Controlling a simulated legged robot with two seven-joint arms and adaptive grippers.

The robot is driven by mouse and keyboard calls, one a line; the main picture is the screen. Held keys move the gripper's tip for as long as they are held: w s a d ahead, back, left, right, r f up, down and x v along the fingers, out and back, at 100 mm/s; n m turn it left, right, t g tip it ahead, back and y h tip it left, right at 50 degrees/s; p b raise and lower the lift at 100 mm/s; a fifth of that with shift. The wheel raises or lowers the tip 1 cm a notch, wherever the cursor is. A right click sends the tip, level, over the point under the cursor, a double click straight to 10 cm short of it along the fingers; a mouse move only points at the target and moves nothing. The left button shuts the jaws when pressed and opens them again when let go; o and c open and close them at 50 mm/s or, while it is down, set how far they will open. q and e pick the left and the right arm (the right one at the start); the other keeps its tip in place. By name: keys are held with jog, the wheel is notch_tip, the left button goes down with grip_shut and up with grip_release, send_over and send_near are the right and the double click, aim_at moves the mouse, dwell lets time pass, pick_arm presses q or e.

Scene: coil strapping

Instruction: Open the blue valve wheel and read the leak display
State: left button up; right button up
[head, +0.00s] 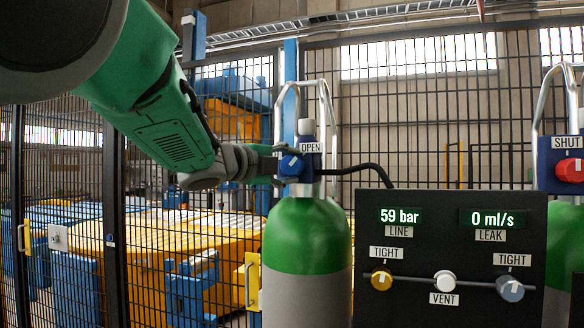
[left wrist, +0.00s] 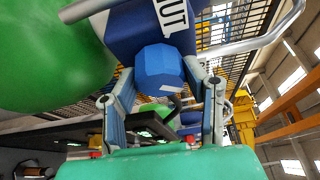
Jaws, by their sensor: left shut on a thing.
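The blue valve wheel (head: 290,166) sits on the valve block atop the green-shouldered cylinder (head: 308,236). A label reading OPEN (head: 311,147) is beside it in the head view. My left gripper (head: 277,164) comes in from the left and is shut on the wheel. In the left wrist view the blue wheel (left wrist: 158,68) is between the two fingers (left wrist: 160,80); a label there shows only the letters UT. The leak display (head: 491,219) reads 0 ml/s. The line display (head: 400,216) reads 59 bar. My right gripper is not in view.
A black panel (head: 450,262) carries the displays, yellow and grey knobs marked TIGHT, and a white VENT knob (head: 445,281). A black hose (head: 360,168) runs from the valve behind it. A red wheel (head: 570,171) marked SHUT is at right. Mesh fencing stands behind.

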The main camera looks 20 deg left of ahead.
pick_arm(q)
jog(key=shift+d+f, duration=0.1)
jog(key=shift+f, duration=0.35)
jog(key=o, duration=1.1)
jog(key=shift+o, duration=0.2)
jog(key=shift+r, duration=0.25)
jog(key=shift+s, duration=0.4)
jog(key=v, duration=0.6)
jog(key=shift+s+a, duration=0.15)
jog(key=shift+a, duration=0.15)
